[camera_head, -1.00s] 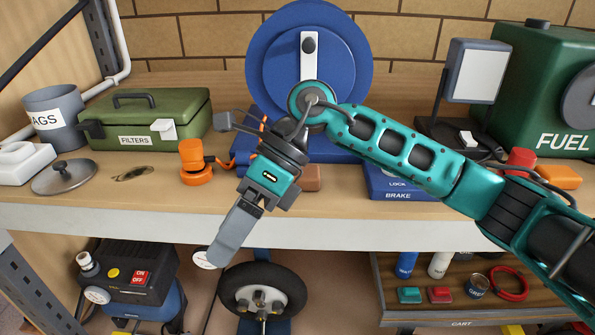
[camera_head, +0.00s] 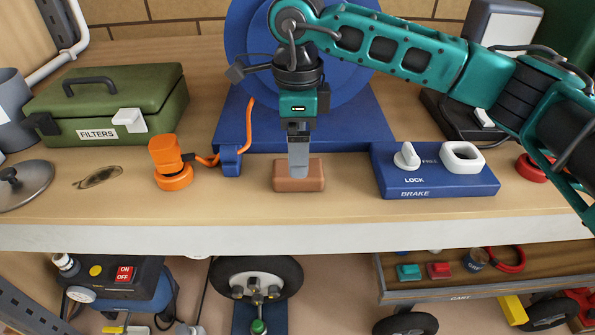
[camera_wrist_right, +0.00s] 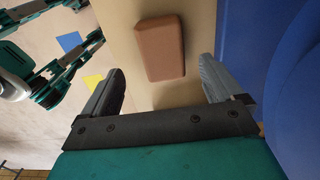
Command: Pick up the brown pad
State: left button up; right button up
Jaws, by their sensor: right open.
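The brown pad (camera_head: 299,183) is a small block lying on the wooden bench top, near its front edge, in front of the blue wheel stand. My right gripper (camera_head: 299,172) points down above and slightly behind the pad in the head view, its fingers covering part of the pad's back side. In the right wrist view the pad (camera_wrist_right: 160,48) lies beyond the two spread fingertips, and the open gripper (camera_wrist_right: 162,82) has nothing between its fingers. My left gripper is not in the head view.
A blue brake box (camera_head: 435,180) stands right of the pad. An orange lamp-like item (camera_head: 168,160) with a cable stands left, beside the green filters box (camera_head: 110,105). A blue stand (camera_head: 350,130) is close behind. Bare bench lies on both sides of the pad.

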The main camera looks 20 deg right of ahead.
jog(key=shift+w+d+f+p, duration=0.1)
jog(key=shift+f+p, duration=0.1)
jog(key=shift+f, duration=1.35)
jog(key=shift+w+f+p, duration=0.1)
jog(key=shift+f+p, duration=0.05)
jog(key=shift+f, duration=1.35)
jog(key=shift+c, duration=0.4)
jog(key=c, duration=1)
jog(key=shift+o, duration=0.2)
jog(key=shift+r, duration=0.2)
notch_tip(320, 180, up, 20)
jog(key=shift+f, duration=0.1)
